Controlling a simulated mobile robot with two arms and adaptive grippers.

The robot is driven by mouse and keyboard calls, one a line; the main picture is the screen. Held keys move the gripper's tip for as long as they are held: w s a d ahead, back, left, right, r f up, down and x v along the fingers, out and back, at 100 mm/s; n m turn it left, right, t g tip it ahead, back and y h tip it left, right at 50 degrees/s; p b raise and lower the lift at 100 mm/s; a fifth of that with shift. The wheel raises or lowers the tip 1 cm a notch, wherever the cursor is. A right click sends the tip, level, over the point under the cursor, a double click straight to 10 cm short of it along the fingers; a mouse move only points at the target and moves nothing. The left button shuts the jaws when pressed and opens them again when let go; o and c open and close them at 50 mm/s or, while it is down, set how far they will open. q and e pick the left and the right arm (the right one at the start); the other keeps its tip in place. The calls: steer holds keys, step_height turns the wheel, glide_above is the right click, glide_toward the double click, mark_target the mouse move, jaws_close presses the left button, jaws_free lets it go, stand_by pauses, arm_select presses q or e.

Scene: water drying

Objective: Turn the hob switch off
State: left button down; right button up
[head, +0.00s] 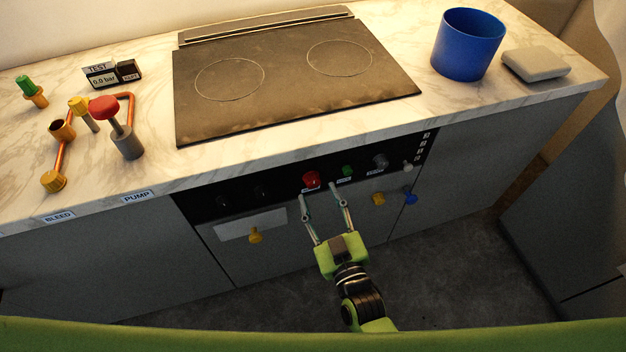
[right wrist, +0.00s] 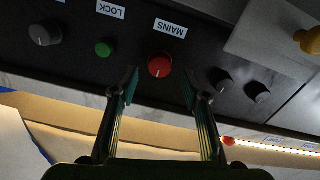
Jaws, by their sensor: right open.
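The black hob (head: 300,85) with two ring outlines is set in the marble counter. Its control panel is on the cabinet front below. A red knob (head: 311,180) sits on this panel; in the right wrist view the red knob (right wrist: 160,65) has an upside-down MAINS label (right wrist: 171,28) beside it. No label reading "hob" is legible. My right gripper (head: 319,195) is open and empty in front of the panel. In the right wrist view its fingertips (right wrist: 158,88) are spread on either side of the red knob's line, seemingly short of it. My left gripper is out of view.
A green button (head: 347,171) and grey knob (head: 380,161) are right of the red knob, two dark knobs (head: 260,191) left. Yellow and blue knobs stick out lower down. A blue pot (head: 467,45) and copper piping (head: 66,155) stand on the counter.

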mark_target(314, 184)
steer(key=x, duration=0.5)
steer(key=shift+w+a+f, duration=0.1)
steer(key=shift+w, duration=0.05)
steer(key=c, duration=1.1)
